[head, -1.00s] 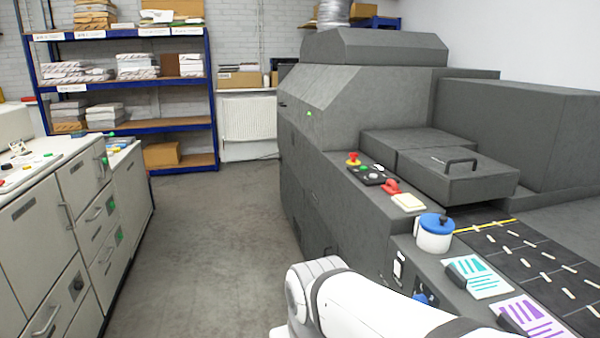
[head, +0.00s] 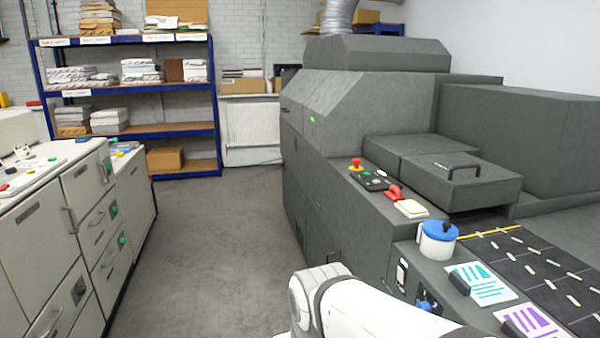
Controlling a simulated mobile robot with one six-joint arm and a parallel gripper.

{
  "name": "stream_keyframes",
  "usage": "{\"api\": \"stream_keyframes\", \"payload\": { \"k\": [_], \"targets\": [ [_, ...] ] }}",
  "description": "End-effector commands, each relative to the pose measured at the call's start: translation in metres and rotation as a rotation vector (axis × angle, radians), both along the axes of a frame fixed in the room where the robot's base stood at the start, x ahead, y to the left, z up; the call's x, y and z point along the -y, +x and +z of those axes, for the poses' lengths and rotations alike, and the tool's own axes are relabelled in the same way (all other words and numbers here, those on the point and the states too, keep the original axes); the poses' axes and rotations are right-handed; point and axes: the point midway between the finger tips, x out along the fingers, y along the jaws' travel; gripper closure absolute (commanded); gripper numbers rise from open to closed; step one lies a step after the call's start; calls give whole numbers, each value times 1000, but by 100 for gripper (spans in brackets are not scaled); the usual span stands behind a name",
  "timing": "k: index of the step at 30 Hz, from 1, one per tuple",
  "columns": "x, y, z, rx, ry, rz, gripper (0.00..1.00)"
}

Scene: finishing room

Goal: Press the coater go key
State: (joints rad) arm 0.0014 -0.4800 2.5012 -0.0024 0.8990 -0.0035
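The coater is the large dark grey machine (head: 345,200) on the right. Its small black control panel (head: 374,180) sits on the near ledge, with a red mushroom button on a yellow base (head: 356,164) at its far end. Small keys show on the panel, one greenish (head: 367,173) and one pale; their labels are too small to read. A red handle-like part (head: 394,192) lies at the panel's near end. My white arm crosses the bottom centre, below and in front of the panel. My gripper is not in view.
A white pot with a blue lid (head: 437,240) and printed cards (head: 482,284) stand on the coater's near ledge. A pale pad (head: 411,208) lies by the panel. Grey cabinets (head: 85,230) line the left. The floor aisle (head: 215,240) between is clear, with blue shelving (head: 135,128) behind.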

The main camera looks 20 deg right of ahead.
Motion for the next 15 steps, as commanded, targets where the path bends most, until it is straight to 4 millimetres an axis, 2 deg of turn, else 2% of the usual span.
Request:
{"api": "stream_keyframes", "payload": {
  "k": [2,15],
  "targets": [
    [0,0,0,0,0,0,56],
    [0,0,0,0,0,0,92]
  ]
}}
